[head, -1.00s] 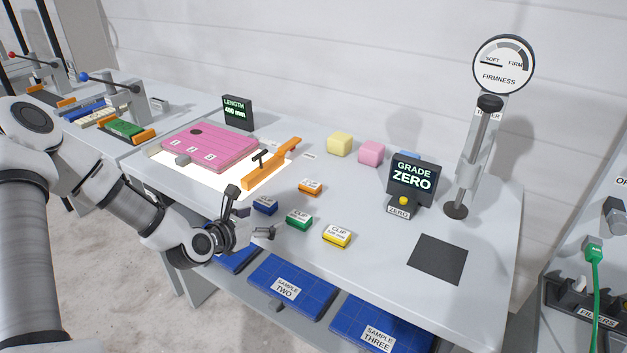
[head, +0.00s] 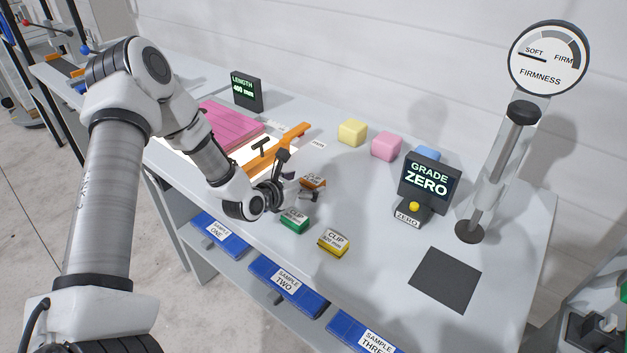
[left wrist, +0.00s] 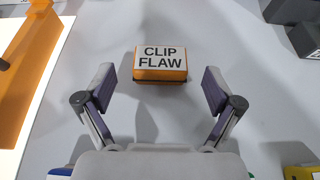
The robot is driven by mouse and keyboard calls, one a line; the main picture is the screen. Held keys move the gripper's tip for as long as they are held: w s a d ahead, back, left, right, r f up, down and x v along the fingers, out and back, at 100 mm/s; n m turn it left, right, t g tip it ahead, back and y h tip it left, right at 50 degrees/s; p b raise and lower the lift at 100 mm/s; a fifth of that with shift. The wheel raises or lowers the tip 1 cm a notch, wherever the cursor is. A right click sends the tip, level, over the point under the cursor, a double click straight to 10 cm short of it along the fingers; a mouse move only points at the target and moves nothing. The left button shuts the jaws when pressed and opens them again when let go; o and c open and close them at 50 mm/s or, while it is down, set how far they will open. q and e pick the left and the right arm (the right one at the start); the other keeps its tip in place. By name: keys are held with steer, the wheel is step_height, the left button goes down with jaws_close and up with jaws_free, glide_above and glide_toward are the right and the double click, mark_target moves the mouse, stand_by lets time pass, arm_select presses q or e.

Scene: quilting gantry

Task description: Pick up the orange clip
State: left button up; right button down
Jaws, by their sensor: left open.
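The orange clip (head: 313,182) lies on the grey table, partly hidden by my left gripper in the head view. In the left wrist view the orange clip (left wrist: 160,65) has a white label reading CLIP FLAW. It sits just beyond and centred between the fingertips. My left gripper (head: 302,184) is open and empty, close to the clip. Its two fingers (left wrist: 160,90) stand apart on either side in the left wrist view. My right gripper is not in view.
A green clip (head: 293,222) and a yellow clip (head: 333,243) lie nearer the front edge. An orange bar with a black handle (head: 280,147) is at the left. Yellow (head: 352,132) and pink cubes (head: 386,146) stand behind.

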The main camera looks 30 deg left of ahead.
arm_select(q)
steer(key=shift+x, duration=1.05)
steer(key=shift+s+r, duration=0.15)
steer(key=shift+s, duration=0.1)
steer(key=shift+c, duration=0.6)
steer(key=c, duration=1.1)
